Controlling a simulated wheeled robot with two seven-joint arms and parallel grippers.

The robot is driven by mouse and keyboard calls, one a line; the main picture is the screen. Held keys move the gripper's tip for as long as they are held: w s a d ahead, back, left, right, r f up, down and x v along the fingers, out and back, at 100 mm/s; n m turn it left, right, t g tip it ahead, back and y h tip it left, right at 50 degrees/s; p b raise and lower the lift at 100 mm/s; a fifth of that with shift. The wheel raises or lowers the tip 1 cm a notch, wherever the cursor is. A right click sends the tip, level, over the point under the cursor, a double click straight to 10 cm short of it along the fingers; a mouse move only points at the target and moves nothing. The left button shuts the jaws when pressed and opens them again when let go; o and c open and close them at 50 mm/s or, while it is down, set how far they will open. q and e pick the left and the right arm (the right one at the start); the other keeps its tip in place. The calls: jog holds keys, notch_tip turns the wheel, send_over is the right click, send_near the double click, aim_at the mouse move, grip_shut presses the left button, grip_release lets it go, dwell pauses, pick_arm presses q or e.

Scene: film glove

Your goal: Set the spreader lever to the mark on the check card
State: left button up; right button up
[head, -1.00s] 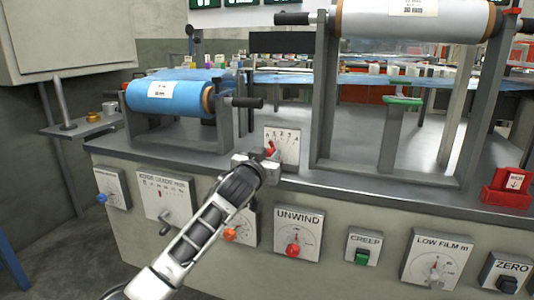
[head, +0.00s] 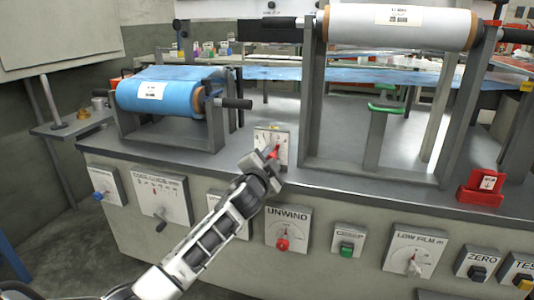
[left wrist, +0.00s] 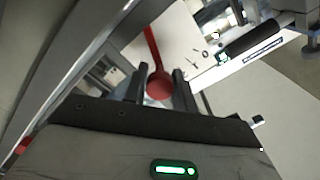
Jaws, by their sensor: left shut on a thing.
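A white scale plate (head: 264,138) with dark marks stands on the grey bench top near its front edge, and a red lever (head: 275,151) is on its face. My left gripper (head: 270,165) reaches it from the lower left and is shut on the lever. In the left wrist view the lever's round red knob (left wrist: 160,86) sits between the two fingers, and its thin red arm (left wrist: 151,45) runs up across the white plate (left wrist: 183,38). The plate's marks are too small to read. A small printed card (head: 488,183) stands in a red holder at the right; I cannot tell whether it is the check card.
A blue film roll (head: 157,98) in a low frame stands left of the plate. A tall grey frame (head: 312,105) holding a white roll (head: 395,27) rises close to its right. Knobs and switches, including the UNWIND dial (head: 287,229), line the bench front below.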

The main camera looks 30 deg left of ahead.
pick_arm(q)
jog(key=shift+d+f+m, duration=0.15)
jog(key=shift+d+m, duration=0.1)
jog(key=shift+m, duration=0.45)
pick_arm(e)
jog(key=shift+s+f+g, duration=0.15)
jog(key=shift+f+g, duration=0.1)
jog(key=shift+g, duration=0.05)
pick_arm(q)
jog(key=shift+m, duration=0.3)
pick_arm(e)
jog(key=shift+d, duration=0.1)
pick_arm(q)
jog(key=o, duration=1)
jog(key=shift+d, duration=0.1)
